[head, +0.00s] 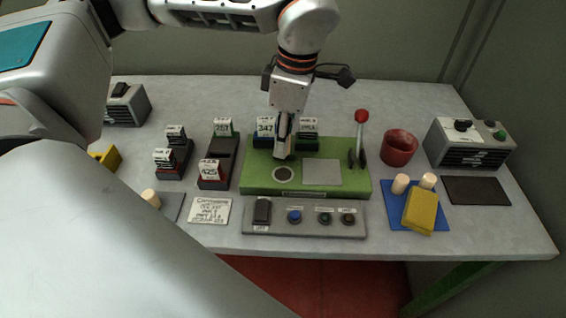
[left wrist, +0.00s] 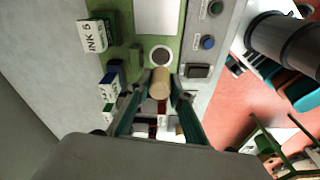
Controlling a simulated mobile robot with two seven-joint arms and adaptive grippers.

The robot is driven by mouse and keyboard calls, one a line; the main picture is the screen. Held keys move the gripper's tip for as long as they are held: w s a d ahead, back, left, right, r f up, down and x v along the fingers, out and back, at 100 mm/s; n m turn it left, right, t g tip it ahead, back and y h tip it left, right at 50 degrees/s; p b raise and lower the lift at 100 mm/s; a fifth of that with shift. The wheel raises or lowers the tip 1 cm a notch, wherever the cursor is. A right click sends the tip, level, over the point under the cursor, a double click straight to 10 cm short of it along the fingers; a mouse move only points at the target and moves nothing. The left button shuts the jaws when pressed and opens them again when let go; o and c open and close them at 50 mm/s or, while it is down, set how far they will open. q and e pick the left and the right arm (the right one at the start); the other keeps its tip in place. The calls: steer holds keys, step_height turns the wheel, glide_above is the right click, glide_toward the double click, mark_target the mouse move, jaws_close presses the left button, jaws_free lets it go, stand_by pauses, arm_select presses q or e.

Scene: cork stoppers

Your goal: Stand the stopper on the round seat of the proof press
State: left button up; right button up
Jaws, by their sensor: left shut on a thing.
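The green proof press (head: 258,178) stands mid-table, with a dark, light-rimmed round seat (head: 284,174) and a grey square plate (head: 322,171). My left gripper (head: 283,152) is over the press, just behind the seat. In the left wrist view, its fingers are shut on a tan cork stopper (left wrist: 160,84), and the round seat (left wrist: 161,55) shows uncovered just beyond it. The stopper appears apart from the seat; its height above the press is hard to tell. In the head view the fingers mostly hide the stopper. My right gripper is not in view.
A red-knobbed lever (head: 361,117) rises at the press's right. Labelled blocks (head: 265,128) stand at its back edge. A button panel (head: 304,222) lies in front. A red cup (head: 399,148) and a blue mat (head: 398,218) with pale stoppers and a yellow block (head: 421,211) are right.

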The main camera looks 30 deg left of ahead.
mark_target(281, 174)
arm_select(q)
steer(key=shift+f, duration=3.6)
steer(key=shift+f, duration=0.2)
steer(key=o, duration=0.4)
steer(key=shift+r, duration=0.1)
steer(key=r, duration=0.4)
steer(key=d+r, duration=0.1)
steer(key=r, duration=0.7)
steer(key=shift+w+d, duration=0.15)
steer(key=shift+w, duration=0.15)
